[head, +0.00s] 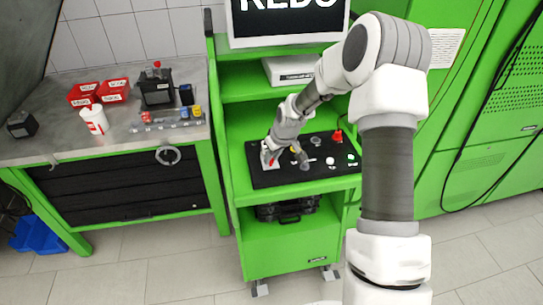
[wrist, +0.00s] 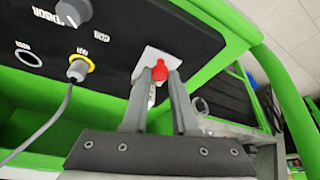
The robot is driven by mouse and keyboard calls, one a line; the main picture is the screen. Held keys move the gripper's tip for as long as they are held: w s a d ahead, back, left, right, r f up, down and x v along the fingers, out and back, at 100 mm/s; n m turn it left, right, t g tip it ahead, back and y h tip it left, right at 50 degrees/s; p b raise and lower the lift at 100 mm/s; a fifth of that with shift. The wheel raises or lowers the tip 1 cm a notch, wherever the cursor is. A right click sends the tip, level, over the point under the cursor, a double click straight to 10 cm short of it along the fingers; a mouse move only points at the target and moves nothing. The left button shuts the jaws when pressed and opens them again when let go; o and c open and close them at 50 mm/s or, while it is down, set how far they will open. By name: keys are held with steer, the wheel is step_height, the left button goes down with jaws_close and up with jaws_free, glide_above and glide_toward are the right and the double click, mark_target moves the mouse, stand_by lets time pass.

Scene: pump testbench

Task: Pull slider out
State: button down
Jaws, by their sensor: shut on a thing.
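The slider (wrist: 159,72) has a red knob and a pale metal shaft. It sits on a white plate (wrist: 149,60) at the edge of the black control panel (head: 262,182). In the wrist view my gripper (wrist: 160,82) has one finger on each side of the slider and is shut on it. In the head view my gripper (head: 268,154) is at the left end of the panel, and my wrist partly hides the slider there. How far the slider stands out of its plate cannot be told.
The panel also carries a yellow-ringed socket (wrist: 78,68) with a grey cable, a knob (wrist: 72,12) and a red button (head: 337,136). The green frame (wrist: 215,20) runs close beside my gripper. A workbench (head: 60,140) with red boxes (head: 114,89) stands to the left.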

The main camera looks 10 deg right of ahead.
steer(key=shift+s, duration=0.75)
steer(key=c, duration=0.7)
jaws_free()
steer(key=shift+s, duration=0.1)
steer(key=shift+d+r, duration=0.1)
steer(key=shift+r, duration=0.4)
steer(key=b+v, duration=0.1)
steer(key=v, duration=1.5)
steer(key=shift+s+r, duration=0.15)
steer(key=shift+s, duration=0.15)
